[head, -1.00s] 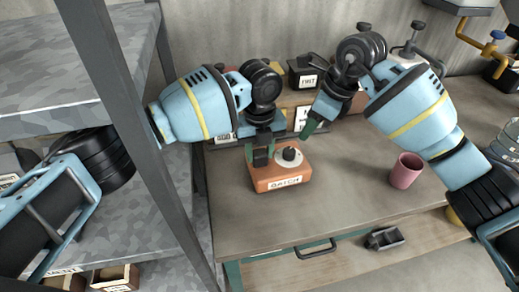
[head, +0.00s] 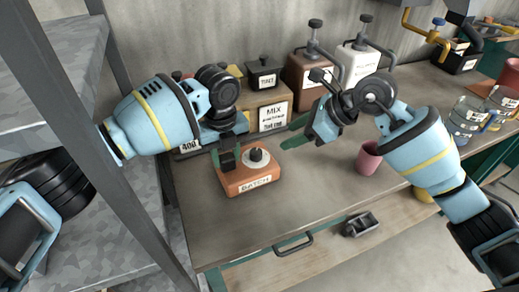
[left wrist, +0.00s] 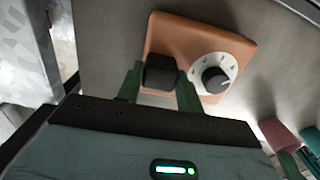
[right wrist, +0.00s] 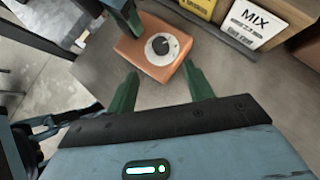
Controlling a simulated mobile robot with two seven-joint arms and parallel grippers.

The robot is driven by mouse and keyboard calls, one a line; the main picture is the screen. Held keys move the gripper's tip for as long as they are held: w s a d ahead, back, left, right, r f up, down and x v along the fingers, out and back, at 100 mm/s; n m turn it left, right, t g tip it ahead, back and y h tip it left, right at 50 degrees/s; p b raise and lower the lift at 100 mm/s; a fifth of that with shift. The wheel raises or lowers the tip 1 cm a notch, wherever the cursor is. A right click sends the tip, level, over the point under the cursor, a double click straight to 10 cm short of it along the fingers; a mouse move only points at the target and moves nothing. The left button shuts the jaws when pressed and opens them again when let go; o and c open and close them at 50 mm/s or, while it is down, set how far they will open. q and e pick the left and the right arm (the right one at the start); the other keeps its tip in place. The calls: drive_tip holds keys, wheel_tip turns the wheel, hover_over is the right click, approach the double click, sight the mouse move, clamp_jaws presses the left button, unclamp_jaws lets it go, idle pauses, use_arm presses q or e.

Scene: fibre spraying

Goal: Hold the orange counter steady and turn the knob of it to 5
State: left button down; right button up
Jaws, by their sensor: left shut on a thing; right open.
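The orange counter (head: 247,179) stands on the bench with a BATCH label on its front. A black block on its left side (left wrist: 160,72) sits between my left gripper's green fingers. My left gripper (head: 228,158) is shut on this block. The black knob (head: 256,154) sits on a white dial on the counter's right; it also shows in the left wrist view (left wrist: 215,80) and the right wrist view (right wrist: 160,46). The dial's numbers are too small to read. My right gripper (right wrist: 163,88) is open and empty, apart from the counter, to its right in the head view.
A pink cup (head: 368,160) stands right of the counter. Behind are a MIX sign (head: 273,117), a black box (head: 264,76) and pump bottles (head: 356,62). A metal shelf post (head: 120,165) is at left.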

sight(257, 152)
drive_tip(key=x, duration=1.2)
drive_tip(key=shift+c, duration=0.3)
drive_tip(key=c, duration=0.9)
drive_tip(key=shift+m, duration=0.3)
drive_tip(key=m+t+h, duration=0.1)
drive_tip(key=m, duration=0.1)
drive_tip(key=m+t+h, duration=0.1)
drive_tip(key=m+t, duration=0.1)
drive_tip(key=shift+s+a, duration=0.2)
drive_tip(key=shift+s+a+m+t+h, duration=0.1)
drive_tip(key=shift+m+t+h, duration=0.8)
drive_tip(key=shift+m+h, duration=0.85)
drive_tip(key=shift+m, duration=0.55)
